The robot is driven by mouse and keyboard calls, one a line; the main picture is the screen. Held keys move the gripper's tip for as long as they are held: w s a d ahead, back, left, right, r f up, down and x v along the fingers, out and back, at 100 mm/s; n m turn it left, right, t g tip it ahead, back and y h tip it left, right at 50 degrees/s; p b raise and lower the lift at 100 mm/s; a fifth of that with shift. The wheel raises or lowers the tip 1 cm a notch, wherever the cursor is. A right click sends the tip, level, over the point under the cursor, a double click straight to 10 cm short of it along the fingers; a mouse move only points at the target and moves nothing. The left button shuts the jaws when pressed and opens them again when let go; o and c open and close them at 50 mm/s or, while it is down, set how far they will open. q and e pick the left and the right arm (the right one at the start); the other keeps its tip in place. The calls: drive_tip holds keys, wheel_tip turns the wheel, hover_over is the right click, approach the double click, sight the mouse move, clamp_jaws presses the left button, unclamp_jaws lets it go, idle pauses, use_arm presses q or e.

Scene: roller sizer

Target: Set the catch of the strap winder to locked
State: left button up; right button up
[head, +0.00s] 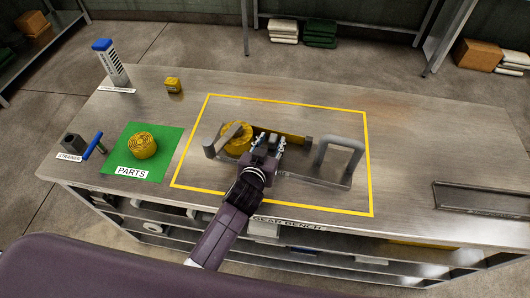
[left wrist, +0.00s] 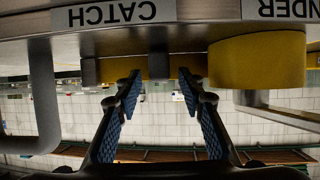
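The strap winder (head: 300,178) lies inside the yellow outline on the bench, with a yellow strap roll (head: 238,139) at its left and a grey loop handle (head: 340,146) at its right. My left gripper (head: 270,141) is over its middle and hides part of it. In the left wrist view, which is upside down, my left gripper (left wrist: 160,80) is open, its blue-padded fingers apart. A small dark grey block (left wrist: 158,65) shows between the fingertips, under the CATCH label (left wrist: 112,14). The yellow roll (left wrist: 258,60) is beside the right finger. I cannot tell the catch's setting.
A green PARTS mat (head: 115,155) with another yellow strap roll (head: 143,145) lies left of the outline. A blue-handled tool (head: 92,146), a blue-topped strip holder (head: 110,62) and a small yellow block (head: 173,85) stand at left. The bench right of the outline is mostly clear.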

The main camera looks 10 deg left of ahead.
use_arm(q)
drive_tip(key=v, duration=0.9)
drive_tip(key=shift+s+r, duration=0.2)
drive_tip(key=shift+s, duration=0.05)
drive_tip(key=shift+f, duration=0.1)
